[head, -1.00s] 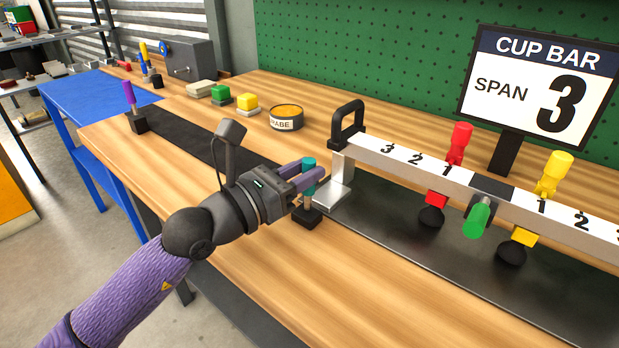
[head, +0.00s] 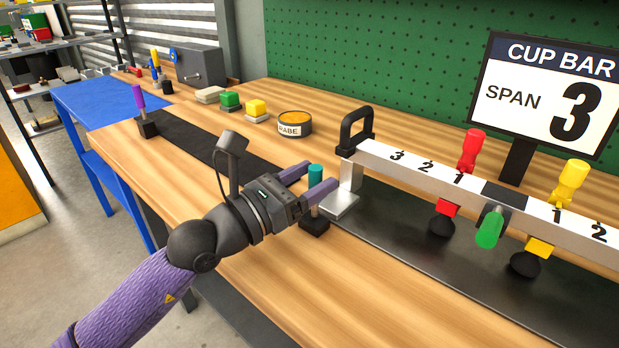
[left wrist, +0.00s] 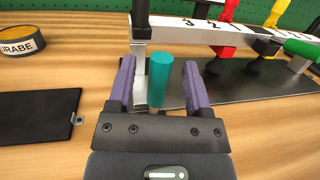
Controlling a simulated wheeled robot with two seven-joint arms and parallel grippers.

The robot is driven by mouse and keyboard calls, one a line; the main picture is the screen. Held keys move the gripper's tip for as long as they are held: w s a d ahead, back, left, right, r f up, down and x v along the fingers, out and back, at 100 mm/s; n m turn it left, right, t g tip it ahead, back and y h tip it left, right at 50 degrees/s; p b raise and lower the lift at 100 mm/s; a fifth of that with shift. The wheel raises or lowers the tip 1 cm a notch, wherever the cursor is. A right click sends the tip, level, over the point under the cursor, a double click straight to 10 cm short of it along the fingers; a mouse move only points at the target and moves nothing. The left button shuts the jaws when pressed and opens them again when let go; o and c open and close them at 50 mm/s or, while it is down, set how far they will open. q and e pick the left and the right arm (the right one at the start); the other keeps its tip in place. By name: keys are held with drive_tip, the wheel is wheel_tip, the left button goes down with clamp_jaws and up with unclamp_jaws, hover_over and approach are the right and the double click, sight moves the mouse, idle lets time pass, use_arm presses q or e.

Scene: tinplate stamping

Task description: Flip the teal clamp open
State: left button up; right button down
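The teal clamp (head: 315,173) has an upright teal handle on a small black base, just left of the bar stand's foot. In the left wrist view its handle (left wrist: 161,72) stands between my fingers. My left gripper (head: 320,174) is open, with one finger on each side of the handle. The left wrist view shows my gripper (left wrist: 160,72) with a gap on both sides of the handle, so it is not gripped. The clamp's lower part is partly hidden by the gripper. My right gripper is not in view.
The cup bar (head: 400,168) with red, green and yellow parts stands close on the right over a dark metal plate (head: 400,250). A purple-handled clamp (head: 138,97) stands at the strip's far left end. A round tin (head: 295,122) and coloured blocks sit behind. The wooden front area is clear.

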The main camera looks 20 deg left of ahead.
use_arm(q)
drive_tip(key=shift+s+a+f, duration=0.1)
drive_tip(key=shift+s+a, duration=0.1)
drive_tip(key=shift+s, duration=0.15)
drive_tip(key=v, duration=0.8)
drive_tip(key=shift+w+f, duration=0.1)
drive_tip(key=shift+f, duration=0.1)
drive_tip(key=shift+s+a+b, duration=0.2)
drive_tip(key=shift+s+b, duration=0.1)
drive_tip(key=shift+b, duration=0.05)
drive_tip(key=shift+s+a+r, duration=0.1)
drive_tip(key=shift+s+r, duration=0.05)
drive_tip(key=shift+s, duration=0.1)
